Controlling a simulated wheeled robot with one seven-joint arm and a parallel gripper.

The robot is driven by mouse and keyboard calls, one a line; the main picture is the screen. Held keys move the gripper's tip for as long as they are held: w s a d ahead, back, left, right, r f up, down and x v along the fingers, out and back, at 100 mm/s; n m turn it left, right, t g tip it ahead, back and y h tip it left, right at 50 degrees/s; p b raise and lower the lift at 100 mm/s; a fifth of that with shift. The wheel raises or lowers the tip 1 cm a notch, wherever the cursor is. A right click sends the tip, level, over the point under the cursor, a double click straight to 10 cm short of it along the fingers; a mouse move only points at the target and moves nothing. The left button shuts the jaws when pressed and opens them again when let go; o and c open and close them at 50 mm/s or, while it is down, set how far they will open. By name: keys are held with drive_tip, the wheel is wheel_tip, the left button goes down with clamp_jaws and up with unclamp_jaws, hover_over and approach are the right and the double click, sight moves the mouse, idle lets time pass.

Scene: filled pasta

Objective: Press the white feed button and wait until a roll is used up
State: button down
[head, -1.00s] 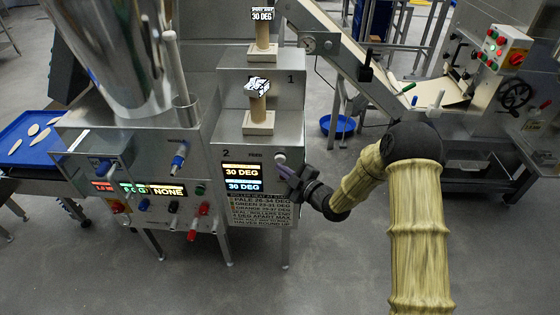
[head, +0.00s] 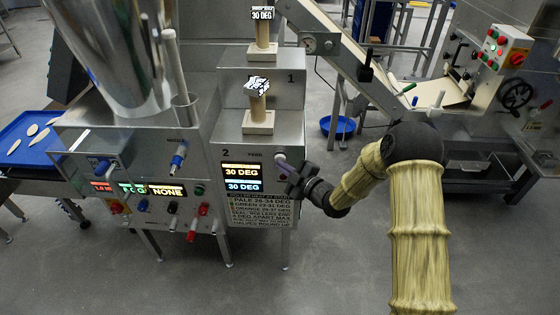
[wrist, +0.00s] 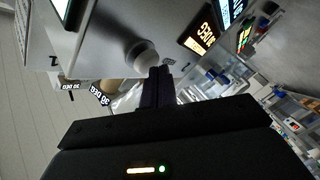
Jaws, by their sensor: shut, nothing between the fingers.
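The white feed button (head: 281,157) is a round knob on the front of the steel machine, right of the "FEED" label. My gripper (head: 285,167) is shut and empty, with its fingertips at the button's lower right. In the wrist view the button (wrist: 143,55) shows just left of the closed fingertips (wrist: 160,72). I cannot tell whether they touch it. Two displays beside the button (head: 242,178) read 30 DEG. Two wooden stands sit on the machine's steps, the upper one (head: 262,50) and the lower one (head: 259,123). A roll being used up cannot be made out.
Left of the displays is a panel reading NONE (head: 167,190), with several coloured knobs below. A blue tray (head: 40,153) with pale pieces is at the far left. A conveyor machine (head: 480,75) stands behind right. Open floor lies in front.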

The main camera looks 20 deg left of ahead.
drive_tip(key=shift+w, duration=0.2)
idle(0.5)
drive_tip(key=shift+s, duration=0.1)
drive_tip(key=shift+s+d+b, duration=0.15)
drive_tip(key=shift+s+b, duration=0.3)
drive_tip(key=shift+s, duration=0.25)
drive_tip(key=s, duration=0.2)
drive_tip(key=s+d+b, duration=0.1)
drive_tip(key=s, duration=0.2)
drive_tip(key=shift+d, duration=0.1)
idle(0.7)
